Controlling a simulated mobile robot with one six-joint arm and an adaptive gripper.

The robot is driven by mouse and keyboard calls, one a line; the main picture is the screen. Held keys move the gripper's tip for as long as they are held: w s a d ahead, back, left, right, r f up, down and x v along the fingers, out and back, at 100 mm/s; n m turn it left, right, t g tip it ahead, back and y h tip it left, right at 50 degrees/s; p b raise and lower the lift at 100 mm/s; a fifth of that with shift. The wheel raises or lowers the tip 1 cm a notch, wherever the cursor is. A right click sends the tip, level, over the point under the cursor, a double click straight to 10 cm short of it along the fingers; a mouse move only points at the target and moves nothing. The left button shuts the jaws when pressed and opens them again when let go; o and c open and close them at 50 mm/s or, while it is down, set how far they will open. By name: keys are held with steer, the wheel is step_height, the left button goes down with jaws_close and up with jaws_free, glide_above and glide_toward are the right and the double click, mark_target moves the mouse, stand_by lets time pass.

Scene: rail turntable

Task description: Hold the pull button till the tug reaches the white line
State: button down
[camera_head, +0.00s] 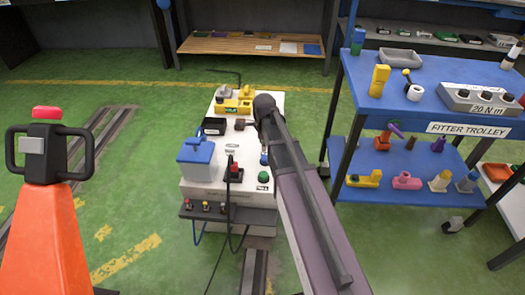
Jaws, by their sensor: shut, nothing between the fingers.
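A white control console (225,190) stands in the middle. A green button (263,177) sits at its front right, with a small dark label below it that I cannot read. A blue knob or button (264,158) shows just behind it, partly covered by my arm. A red-topped black control (234,173) is left of the green button. I cannot tell which of these is the pull button. I cannot identify the tug.
An orange pallet truck (45,235) with a black handle fills the left. A blue fitter trolley (430,75) with tools stands at the right. Floor rails (103,135) run at left. A blue-lidded box (197,150) and yellow parts (240,104) are on the console.

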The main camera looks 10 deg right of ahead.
mark_target(264, 174)
steer(key=shift+f+b, duration=6.45)
steer(key=shift+f, duration=0.15)
steer(key=shift+f, duration=0.1)
steer(key=shift+f+b, duration=0.55)
steer(key=shift+b, duration=0.1)
steer(key=shift+s+f+b, duration=0.15)
steer(key=shift+f+b, duration=0.2)
steer(key=shift+b, duration=0.2)
steer(key=shift+s, duration=0.1)
steer(key=shift+r, duration=0.1)
step_height(264, 174, up, 5)
steer(key=p, duration=0.5)
step_height(264, 174, up, 9)
steer(key=p, duration=0.9)
steer(key=shift+w+p, duration=0.2)
steer(key=shift+p, duration=0.1)
